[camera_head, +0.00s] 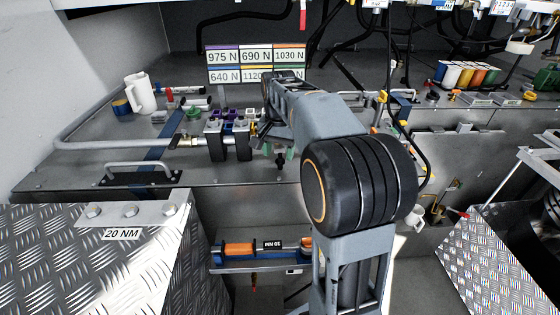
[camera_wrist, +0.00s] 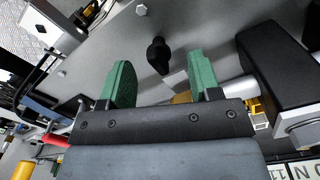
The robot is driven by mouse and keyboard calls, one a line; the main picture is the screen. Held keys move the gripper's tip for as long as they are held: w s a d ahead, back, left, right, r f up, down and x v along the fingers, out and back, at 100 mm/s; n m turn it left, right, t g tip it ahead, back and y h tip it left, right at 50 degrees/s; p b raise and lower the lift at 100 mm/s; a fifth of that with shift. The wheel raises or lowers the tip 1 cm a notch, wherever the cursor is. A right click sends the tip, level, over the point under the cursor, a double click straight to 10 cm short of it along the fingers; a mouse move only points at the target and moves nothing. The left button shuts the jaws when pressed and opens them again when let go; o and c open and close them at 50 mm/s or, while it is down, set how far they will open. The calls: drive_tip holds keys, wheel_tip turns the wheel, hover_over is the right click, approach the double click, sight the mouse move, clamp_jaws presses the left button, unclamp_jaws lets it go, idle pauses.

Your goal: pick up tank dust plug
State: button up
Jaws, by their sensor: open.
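A small black knob-like part, which looks like the tank dust plug (camera_wrist: 158,54), sits on a grey metal surface in the wrist view. A small dark part that may be the same plug (camera_head: 281,163) shows at the front edge of the grey deck in the head view. My gripper (camera_wrist: 162,75) is open, with green pads on its two fingers. The plug appears between and beyond the fingertips, with no visible contact. In the head view my gripper (camera_head: 283,152) is largely hidden behind my arm, with only bits of green showing.
Black clamp blocks (camera_head: 229,140) on a pipe stand left of my gripper. A white jug (camera_head: 140,93) is at the left. A shelf with an orange-handled tool (camera_head: 262,248) lies below. A dark block (camera_wrist: 275,70) is close on the right in the wrist view.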

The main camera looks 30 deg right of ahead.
sight(279, 156)
drive_tip(key=shift+f+p, duration=0.35)
drive_tip(key=shift+f, duration=1.8)
drive_tip(key=shift+c, duration=0.3)
drive_tip(key=c, duration=0.9)
drive_tip(key=shift+c, duration=0.2)
wheel_tip(279, 156, up, 10)
drive_tip(key=shift+r+b, duration=0.1)
drive_tip(key=shift+b, duration=0.3)
